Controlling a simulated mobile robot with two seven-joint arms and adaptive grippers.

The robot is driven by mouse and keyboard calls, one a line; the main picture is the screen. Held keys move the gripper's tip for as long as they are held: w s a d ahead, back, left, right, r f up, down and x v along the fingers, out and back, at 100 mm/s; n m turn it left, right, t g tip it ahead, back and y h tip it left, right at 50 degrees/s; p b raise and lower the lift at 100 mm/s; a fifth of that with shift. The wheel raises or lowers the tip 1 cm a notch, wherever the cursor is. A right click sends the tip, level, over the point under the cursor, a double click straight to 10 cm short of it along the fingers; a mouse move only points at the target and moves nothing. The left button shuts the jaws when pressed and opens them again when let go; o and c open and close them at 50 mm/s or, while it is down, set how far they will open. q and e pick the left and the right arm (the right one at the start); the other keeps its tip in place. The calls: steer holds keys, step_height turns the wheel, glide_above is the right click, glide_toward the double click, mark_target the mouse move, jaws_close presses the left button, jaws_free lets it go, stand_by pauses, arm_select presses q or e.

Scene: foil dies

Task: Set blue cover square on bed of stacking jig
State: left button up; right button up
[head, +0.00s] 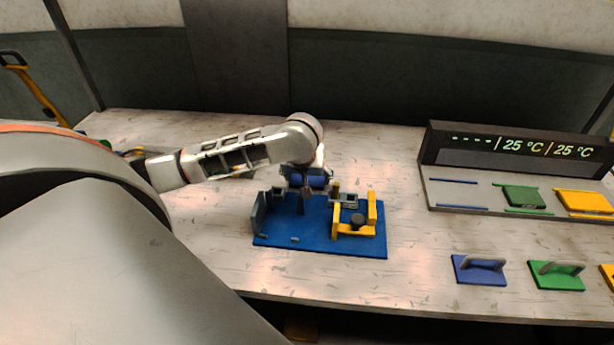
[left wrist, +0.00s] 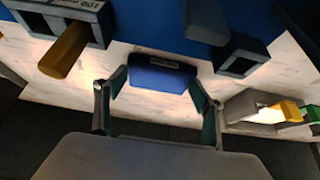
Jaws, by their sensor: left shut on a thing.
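The blue cover (head: 308,181) is a small dark blue block with a label on its edge. In the left wrist view the cover (left wrist: 160,76) sits between the two fingers of my left gripper (left wrist: 160,98), which is shut on it. In the head view my left gripper (head: 307,175), partly hidden by its own wrist, holds the cover over the back part of the stacking jig. The jig (head: 330,247) is a blue plate with grey uprights and a yellow frame (head: 373,212). It shows at the top of the left wrist view (left wrist: 150,22). My right gripper is out of view.
At the right, a dark display rack (head: 520,148) holds a green piece (head: 523,196) and a yellow piece (head: 583,201); its blue-marked place is empty. Blue (head: 478,276) and green (head: 556,281) handled plates lie in front.

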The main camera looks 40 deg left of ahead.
arm_select(q)
steer(key=shift+f, duration=0.15)
steer(key=o, duration=1.3)
